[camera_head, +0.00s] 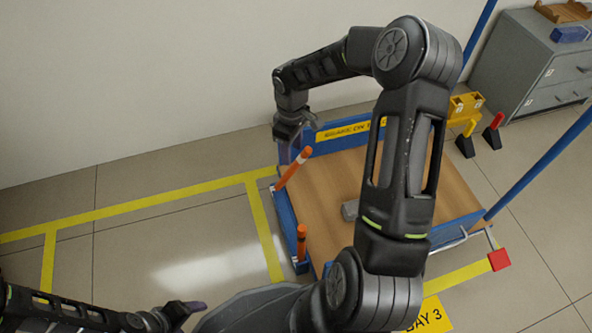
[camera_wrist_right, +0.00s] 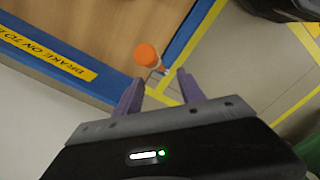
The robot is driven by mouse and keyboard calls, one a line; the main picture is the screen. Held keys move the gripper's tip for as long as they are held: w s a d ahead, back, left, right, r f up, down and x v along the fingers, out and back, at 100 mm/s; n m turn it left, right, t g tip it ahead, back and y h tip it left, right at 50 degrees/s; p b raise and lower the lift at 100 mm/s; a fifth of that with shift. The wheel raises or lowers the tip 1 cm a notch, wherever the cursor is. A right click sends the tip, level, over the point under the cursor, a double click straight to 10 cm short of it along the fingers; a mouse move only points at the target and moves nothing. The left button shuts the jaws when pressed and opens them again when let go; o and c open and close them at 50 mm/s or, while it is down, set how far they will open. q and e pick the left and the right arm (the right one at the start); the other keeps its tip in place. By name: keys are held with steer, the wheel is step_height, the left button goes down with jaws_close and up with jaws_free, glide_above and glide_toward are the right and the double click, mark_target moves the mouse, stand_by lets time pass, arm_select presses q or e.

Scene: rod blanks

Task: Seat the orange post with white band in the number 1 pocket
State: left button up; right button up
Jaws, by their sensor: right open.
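An orange post with a white band (camera_head: 293,169) stands tilted at the far left corner of the cart in the head view, its top leaning right. In the right wrist view an orange post top (camera_wrist_right: 147,54) shows just beyond the fingertips. My right gripper (camera_head: 290,150) is open at the upper end of the tilted post; its purple fingers (camera_wrist_right: 160,82) look apart and not closed on it. A second orange post (camera_head: 301,241) stands nearly upright at the near left corner. I cannot read a pocket number. My left gripper (camera_head: 186,309) is low at left, its jaws unclear.
The cart has a wooden deck (camera_head: 325,205) and blue rims. A grey piece (camera_head: 350,210) lies on the deck, partly behind my right arm. The floor left of the cart is clear.

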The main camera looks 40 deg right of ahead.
mark_target(293, 164)
steer(key=shift+f, duration=0.1)
steer(key=shift+f+b, duration=0.5)
steer(key=shift+f, duration=0.7)
steer(key=shift+f, duration=0.1)
steer(key=f+b, duration=0.2)
steer(key=f, duration=0.1)
steer(key=f+b, duration=0.1)
steer(key=f, duration=0.1)
steer(key=shift+d, duration=0.25)
steer(key=shift+c, duration=0.4)
jaws_close()
steer(key=shift+w, duration=0.1)
